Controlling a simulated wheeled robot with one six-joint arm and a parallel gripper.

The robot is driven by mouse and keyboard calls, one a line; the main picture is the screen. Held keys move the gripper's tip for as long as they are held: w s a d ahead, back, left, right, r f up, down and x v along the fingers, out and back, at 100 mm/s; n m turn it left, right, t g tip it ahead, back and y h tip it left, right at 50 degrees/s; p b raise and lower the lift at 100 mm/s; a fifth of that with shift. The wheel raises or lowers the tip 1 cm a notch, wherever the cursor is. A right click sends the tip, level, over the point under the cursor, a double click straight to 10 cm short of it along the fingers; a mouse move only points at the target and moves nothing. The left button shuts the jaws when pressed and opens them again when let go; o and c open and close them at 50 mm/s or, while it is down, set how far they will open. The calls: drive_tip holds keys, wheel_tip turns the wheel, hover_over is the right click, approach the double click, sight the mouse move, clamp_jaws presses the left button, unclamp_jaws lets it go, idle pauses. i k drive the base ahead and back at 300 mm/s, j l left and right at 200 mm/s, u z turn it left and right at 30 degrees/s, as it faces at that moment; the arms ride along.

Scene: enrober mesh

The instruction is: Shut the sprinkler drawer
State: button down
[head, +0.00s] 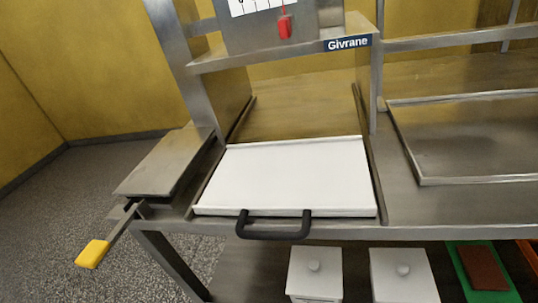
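A flat white tray-like drawer (290,180) lies between two dark side rails on the steel bench. Its black bar handle (273,232) sticks out past the bench's front edge. Bare metal floor (300,110) shows between the rails behind the drawer's back edge, so the drawer sits toward the front. A steel frame with a blue "Givrane" sign (348,43) stands over the rear of the rails. No written label names the sprinkler drawer. My gripper is not seen.
A lever with a yellow grip (92,254) sticks out at the lower left, beside a steel side plate (168,162). A shallow steel tray (465,135) is at the right. Two white lidded boxes (314,273) (403,275) stand below. Open floor lies left.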

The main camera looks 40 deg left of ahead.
sight(291, 170)
drive_tip(key=i+j, duration=0.2)
drive_tip(key=i, duration=0.2)
drive_tip(key=i+j, duration=0.2)
drive_tip(key=i, duration=0.2)
drive_tip(key=i+j, duration=0.15)
drive_tip(key=i, duration=0.25)
